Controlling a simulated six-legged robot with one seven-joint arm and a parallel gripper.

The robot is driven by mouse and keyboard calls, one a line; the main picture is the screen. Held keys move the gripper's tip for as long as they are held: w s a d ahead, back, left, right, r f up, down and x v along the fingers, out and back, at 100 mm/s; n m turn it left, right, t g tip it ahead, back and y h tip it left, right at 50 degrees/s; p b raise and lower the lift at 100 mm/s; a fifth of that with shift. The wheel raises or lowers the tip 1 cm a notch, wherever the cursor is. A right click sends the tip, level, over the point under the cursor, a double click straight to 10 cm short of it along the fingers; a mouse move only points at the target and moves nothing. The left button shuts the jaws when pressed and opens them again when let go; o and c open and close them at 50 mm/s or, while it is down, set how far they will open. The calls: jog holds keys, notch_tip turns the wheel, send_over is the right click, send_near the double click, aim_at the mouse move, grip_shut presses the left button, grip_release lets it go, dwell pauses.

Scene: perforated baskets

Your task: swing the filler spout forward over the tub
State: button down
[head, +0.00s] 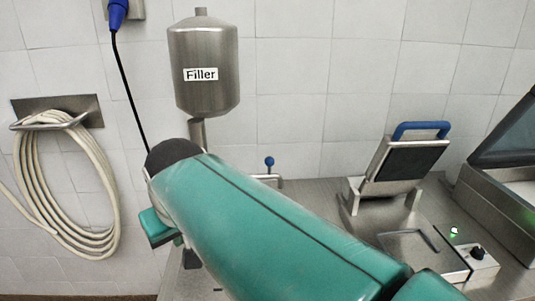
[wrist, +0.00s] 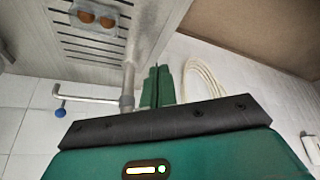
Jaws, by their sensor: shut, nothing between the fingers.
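The steel filler tank (head: 203,75), labelled "Filler", is at the wall in the head view. Its pipe (head: 197,133) runs down behind my arm. In the wrist view a grey upright pipe (wrist: 127,90) carries a thin bent side rod (wrist: 88,98) with a blue ball (wrist: 60,113) at its end. The blue ball also shows in the head view (head: 269,160), right of my arm. My green gripper (wrist: 156,72) is shut and empty, beside the upright pipe with a small gap showing. A grey tub-like holder with two round brown things (wrist: 95,18) lies on the slotted steel surface.
A coiled cream hose (head: 65,180) hangs on the left wall. A black cable with a blue plug (head: 117,12) hangs left of the tank. A hinged press with a blue handle (head: 420,128) and an open-lidded steel machine (head: 505,185) stand right on the steel worktop (head: 315,195).

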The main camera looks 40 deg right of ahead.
jog(key=w+d+r+m+g+h, duration=0.1)
jog(key=w+d+r, duration=0.3)
jog(key=w+d, duration=0.35)
jog(key=w+d+r+m, duration=0.1)
jog(key=w+d+r, duration=0.2)
jog(key=w+d, duration=0.45)
jog(key=w+d+m+g, duration=0.1)
jog(key=d+m, duration=0.1)
jog(key=d, duration=2.1)
jog(key=shift+d+f+m, duration=0.35)
jog(key=shift+d+m, duration=0.05)
jog(key=shift+f, duration=0.15)
notch_tip(320, 180, down, 9)
jog(key=shift+s+a+r, duration=0.2)
jog(key=shift+s, duration=0.05)
